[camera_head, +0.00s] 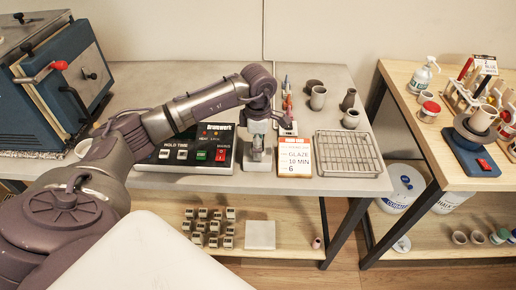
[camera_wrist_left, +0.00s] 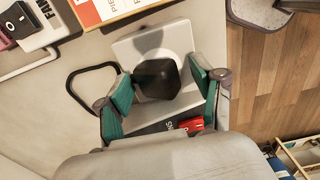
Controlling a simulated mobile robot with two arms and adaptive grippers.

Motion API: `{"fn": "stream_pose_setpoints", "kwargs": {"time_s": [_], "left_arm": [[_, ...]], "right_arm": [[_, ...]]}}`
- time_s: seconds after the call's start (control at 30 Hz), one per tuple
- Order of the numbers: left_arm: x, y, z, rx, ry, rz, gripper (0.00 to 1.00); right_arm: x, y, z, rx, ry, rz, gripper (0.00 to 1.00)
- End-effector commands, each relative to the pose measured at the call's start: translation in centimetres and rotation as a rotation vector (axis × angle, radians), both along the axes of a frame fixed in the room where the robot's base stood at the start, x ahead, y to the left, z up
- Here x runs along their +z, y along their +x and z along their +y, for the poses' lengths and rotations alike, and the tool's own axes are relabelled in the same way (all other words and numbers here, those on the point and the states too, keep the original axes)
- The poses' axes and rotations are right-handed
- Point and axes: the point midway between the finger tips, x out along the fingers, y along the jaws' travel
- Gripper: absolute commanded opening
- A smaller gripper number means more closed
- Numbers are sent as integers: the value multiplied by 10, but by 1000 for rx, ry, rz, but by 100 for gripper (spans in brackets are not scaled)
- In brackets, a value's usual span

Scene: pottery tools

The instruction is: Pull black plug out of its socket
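The black plug (camera_wrist_left: 157,80) sits in a white square socket plate (camera_wrist_left: 128,50) in the left wrist view. My left gripper (camera_wrist_left: 160,84) is open, with one green-padded finger on each side of the plug. A narrow gap shows between the plug and each pad. In the head view my left gripper (camera_head: 258,148) points down at the bench between the control box and the glaze sign, and it hides the plug there. My right gripper is in neither view.
A control box (camera_head: 203,147) stands left of the gripper, a glaze sign (camera_head: 294,157) and wire rack (camera_head: 347,153) to its right. A black cable (camera_wrist_left: 70,80) loops beside the plate. Small pots (camera_head: 318,97) stand behind. A blue kiln (camera_head: 58,85) is far left.

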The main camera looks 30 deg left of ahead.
Motion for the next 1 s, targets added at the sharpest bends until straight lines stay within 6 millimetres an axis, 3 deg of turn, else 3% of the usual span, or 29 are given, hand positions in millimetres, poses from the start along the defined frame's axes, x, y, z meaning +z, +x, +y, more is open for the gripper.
{"fn": "stream_pose_setpoints", "kwargs": {"time_s": [1.0], "left_arm": [[-1, 3, 2, 1, 0, 1, 67]], "right_arm": [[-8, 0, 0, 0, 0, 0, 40]]}}
